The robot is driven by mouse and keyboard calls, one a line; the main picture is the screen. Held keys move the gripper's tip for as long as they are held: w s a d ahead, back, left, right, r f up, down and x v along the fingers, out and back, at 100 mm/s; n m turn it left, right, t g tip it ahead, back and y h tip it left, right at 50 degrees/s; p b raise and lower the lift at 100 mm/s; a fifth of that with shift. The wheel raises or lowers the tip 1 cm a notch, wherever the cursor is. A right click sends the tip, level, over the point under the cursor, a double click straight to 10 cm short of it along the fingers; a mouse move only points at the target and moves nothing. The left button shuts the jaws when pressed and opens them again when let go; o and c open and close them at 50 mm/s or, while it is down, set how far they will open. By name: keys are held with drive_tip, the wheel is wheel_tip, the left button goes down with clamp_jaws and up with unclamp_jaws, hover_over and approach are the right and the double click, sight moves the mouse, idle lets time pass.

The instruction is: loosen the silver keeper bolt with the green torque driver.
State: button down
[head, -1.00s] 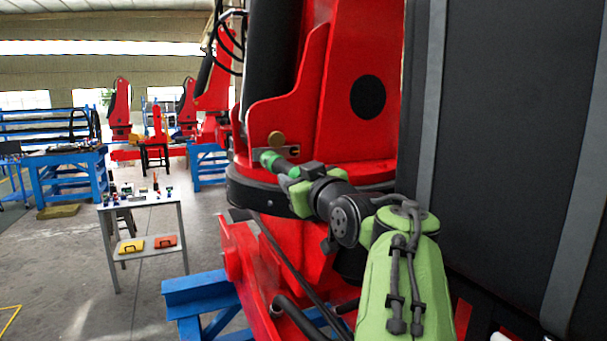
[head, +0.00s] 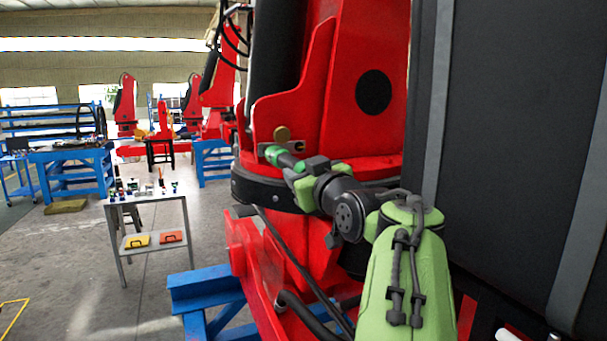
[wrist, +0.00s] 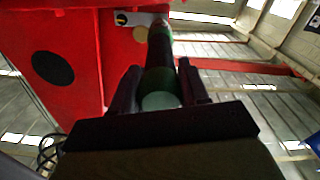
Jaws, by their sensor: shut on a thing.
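The green torque driver (head: 276,154) is held in my gripper (head: 293,167) and points at the red crane's base. In the wrist view the driver (wrist: 160,85) sits between the two dark fingers of my gripper (wrist: 159,88), its dark shaft running away toward a silver plate (wrist: 140,18). I cannot make out the silver keeper bolt, which may be behind the driver.
A large dark panel (head: 505,150) stands close on the right. Blue supports (head: 205,290) carry the crane. A small grey table (head: 148,199) with small items and yellow and red trays stands to the left. Open floor lies around it.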

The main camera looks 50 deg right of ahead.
drive_tip(key=shift+p+x, duration=0.7)
drive_tip(key=shift+x, duration=0.15)
drive_tip(key=shift+r+b, duration=0.15)
drive_tip(key=shift+b, duration=0.35)
idle(3.0)
drive_tip(key=shift+s+a+b, duration=0.1)
drive_tip(key=shift+b, duration=0.2)
idle(1.5)
drive_tip(key=shift+s+a+b, duration=0.1)
drive_tip(key=shift+s+b, duration=0.15)
drive_tip(key=shift+b, duration=0.2)
drive_tip(key=shift+b+v, duration=1.05)
drive_tip(key=shift+v, duration=1.05)
